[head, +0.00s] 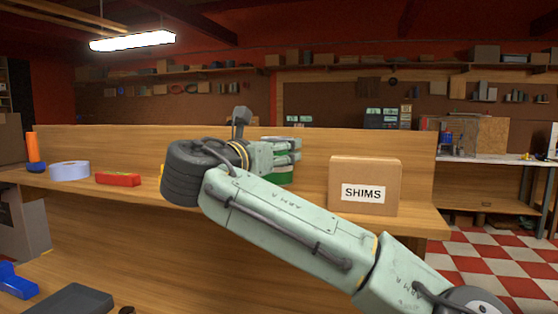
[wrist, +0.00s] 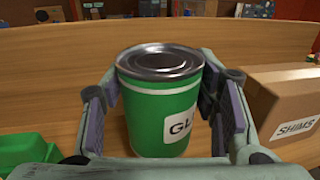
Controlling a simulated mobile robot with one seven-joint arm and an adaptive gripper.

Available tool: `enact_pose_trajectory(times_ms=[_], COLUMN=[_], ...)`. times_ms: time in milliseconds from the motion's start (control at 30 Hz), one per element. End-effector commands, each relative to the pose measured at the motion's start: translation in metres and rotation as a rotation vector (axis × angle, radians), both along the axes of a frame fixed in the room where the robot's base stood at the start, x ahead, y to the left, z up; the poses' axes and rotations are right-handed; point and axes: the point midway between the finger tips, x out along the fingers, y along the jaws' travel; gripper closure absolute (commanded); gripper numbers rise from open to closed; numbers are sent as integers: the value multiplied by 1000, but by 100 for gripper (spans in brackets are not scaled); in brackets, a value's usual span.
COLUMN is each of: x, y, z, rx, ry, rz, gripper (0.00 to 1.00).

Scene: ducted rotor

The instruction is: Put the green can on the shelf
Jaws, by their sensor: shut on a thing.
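The green can (wrist: 158,105), with a silver lid and a white label, stands upright between the fingers of my gripper (wrist: 160,110) in the wrist view. The gripper is shut on it. I cannot tell whether the can's base touches the shelf.
A cardboard SHIMS box (head: 365,184) stands right of the can. A red object (head: 118,179), a pale blue tape roll (head: 69,171) and an orange-topped item (head: 33,150) sit on the left part of the shelf. A wooden back panel (head: 90,145) rises behind.

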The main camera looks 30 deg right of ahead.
Motion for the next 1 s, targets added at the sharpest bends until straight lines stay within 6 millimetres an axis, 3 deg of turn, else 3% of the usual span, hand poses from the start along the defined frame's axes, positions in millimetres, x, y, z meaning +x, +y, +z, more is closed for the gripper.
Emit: enact_pose_trajectory(times_ms=[233, 367, 567, 967, 1000], x=[27, 29, 28, 28, 28], y=[-22, -23, -24, -23, -23], z=[-1, -9, -36, -43, -42], rx=[-1, -3, -2, -1, 0], ry=[-3, -1, -1, -2, -1], rz=[0, 0, -1, -1, -1], gripper=[85, 85, 85, 85, 43])
